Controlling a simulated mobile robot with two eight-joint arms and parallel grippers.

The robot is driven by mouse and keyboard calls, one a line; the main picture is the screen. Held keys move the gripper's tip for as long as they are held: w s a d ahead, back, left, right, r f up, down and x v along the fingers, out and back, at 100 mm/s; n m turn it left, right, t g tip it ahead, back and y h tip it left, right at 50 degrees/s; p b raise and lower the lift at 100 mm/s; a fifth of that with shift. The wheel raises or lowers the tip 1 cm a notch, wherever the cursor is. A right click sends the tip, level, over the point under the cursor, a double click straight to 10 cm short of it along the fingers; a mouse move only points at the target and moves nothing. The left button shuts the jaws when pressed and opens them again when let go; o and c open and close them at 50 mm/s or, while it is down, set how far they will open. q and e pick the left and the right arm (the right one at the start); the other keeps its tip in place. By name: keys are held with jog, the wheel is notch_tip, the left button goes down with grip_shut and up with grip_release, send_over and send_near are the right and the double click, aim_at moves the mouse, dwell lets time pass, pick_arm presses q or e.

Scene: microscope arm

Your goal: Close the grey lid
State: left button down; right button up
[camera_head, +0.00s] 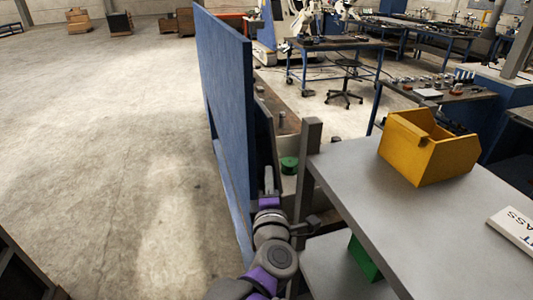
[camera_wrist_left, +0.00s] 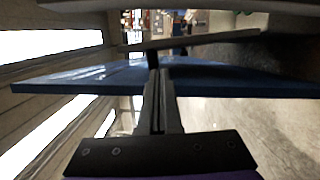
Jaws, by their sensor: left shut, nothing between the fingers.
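My left gripper (camera_head: 268,180) is shut and empty, low beside a tall upright blue panel (camera_head: 225,85). Its closed fingers (camera_wrist_left: 157,85) show in the left wrist view, in front of the blue panel (camera_wrist_left: 80,77) and close to a thin grey bar or panel edge (camera_wrist_left: 200,39). I cannot tell whether they touch either one. A dark grey upright panel (camera_head: 264,140) stands just right of the blue one. No part is clearly recognisable as the grey lid; the dark panel or the thin edge may be it. My right gripper is not in view.
A grey table (camera_head: 365,210) stands right of my left arm, with a grey post (camera_head: 308,165) at its corner. A yellow bin (camera_head: 430,150) and a white lettered box (camera_head: 515,228) lie on it. A green round thing (camera_head: 289,164) is behind the post. Left floor is open.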

pick_arm(q)
jog(key=w+n+p, duration=0.1)
jog(key=w, duration=0.9)
jog(key=shift+y, duration=0.4)
jog(key=shift+a, duration=0.1)
jog(key=d+m, duration=0.1)
jog(key=w+d+m+b, duration=0.1)
jog(key=d, duration=0.1)
jog(key=d+r+m, duration=0.1)
jog(key=d, duration=0.1)
jog(key=shift+w+g, duration=0.25)
jog(key=shift+g, duration=0.15)
